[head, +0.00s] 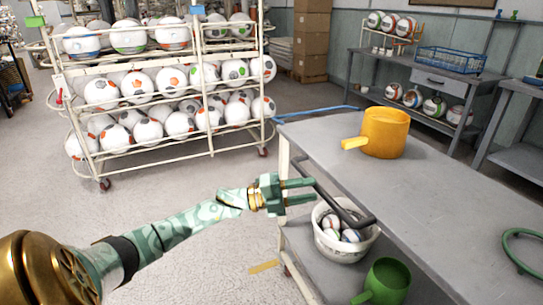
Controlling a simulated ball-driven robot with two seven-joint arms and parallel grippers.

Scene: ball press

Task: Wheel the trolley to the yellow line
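The trolley (325,136) stands at the right, with a grey top, pale posts and a lower shelf. Its dark handle bar (345,205) sticks out on the near left side. My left gripper (314,190) is at this bar, its two green fingers apart and pointing right. The fingertips are close to the bar; I cannot tell whether they touch it. A short yellow strip (263,267) lies on the floor left of the trolley; the trolley may hide more of it. My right gripper is out of view.
An orange pot (385,132) and a green ring (515,257) are on the top. A white bucket of balls (342,250) and a green pot (388,280) are below. A ball rack (100,165) stands at the back left. Floor between rack and trolley is clear.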

